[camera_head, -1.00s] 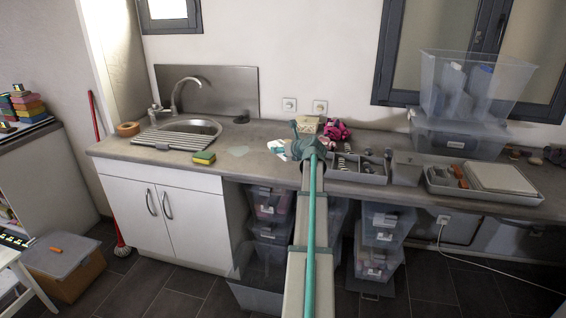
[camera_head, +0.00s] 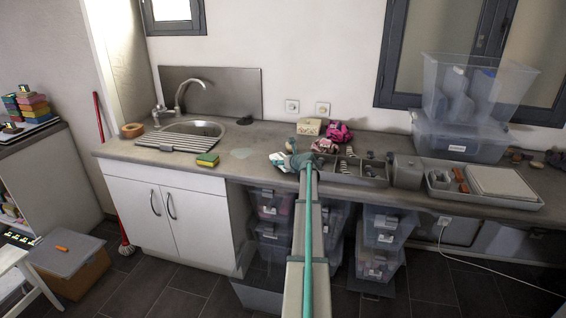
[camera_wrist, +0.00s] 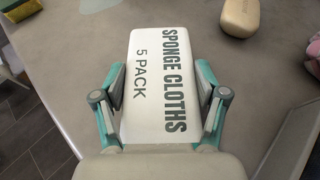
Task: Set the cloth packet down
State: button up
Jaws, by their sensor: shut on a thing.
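The cloth packet (camera_wrist: 150,85) is white with dark lettering reading "SPONGE CLOTHS 5 PACK". It lies face up to the wrist camera, between the two fingers of my gripper (camera_wrist: 160,82), which is shut on its sides. Below it is the grey worktop (camera_wrist: 75,45); I cannot tell whether the packet touches it. In the head view my gripper (camera_head: 298,160) is low over the front part of the worktop (camera_head: 243,142), left of the grey divided tray. My arm and gripper hide much of that spot.
A yellow-green sponge (camera_head: 207,160) and the sink (camera_head: 190,130) are to the left. A beige rounded object (camera_wrist: 240,16) lies ahead right. The divided tray (camera_head: 350,179), a pink item (camera_head: 339,132) and a beige box (camera_head: 309,127) are nearby. Worktop between sponge and gripper looks mostly clear.

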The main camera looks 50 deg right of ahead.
jog(key=shift+f, duration=0.55)
jog(key=shift+f, duration=0.1)
jog(key=shift+f, duration=0.1)
jog(key=o, duration=1.1)
jog(key=shift+o, duration=0.2)
jog(key=shift+r, duration=0.25)
jog(key=b+v, duration=0.2)
jog(key=v, duration=1)
jog(key=shift+f, duration=0.1)
